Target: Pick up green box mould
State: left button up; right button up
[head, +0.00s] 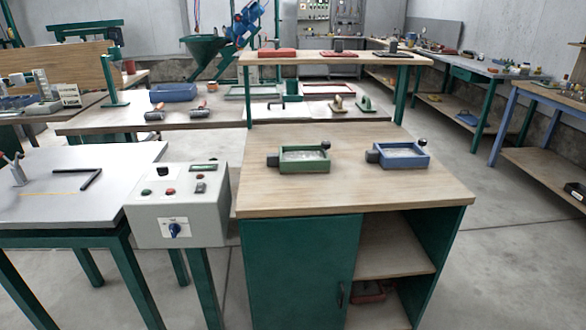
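The green box mould (304,160) sits on the wooden top of the green cabinet (350,202), left of the middle of that top. It is a shallow open green tray with a pale inside, a dark block at its left end and a dark knob at its back right corner. A similar blue box mould (402,155) stands to its right, clearly apart from it. Neither of my grippers shows in the head view.
A grey control box (180,210) stands close to the cabinet's left side, beside a grey-topped table (65,200). A raised wooden shelf (335,58) stands behind the cabinet. The cabinet top in front of the moulds is clear. Open floor (510,255) lies to the right.

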aim_at(297, 158)
jog(key=u, duration=0.75)
jog(key=i, duration=0.6)
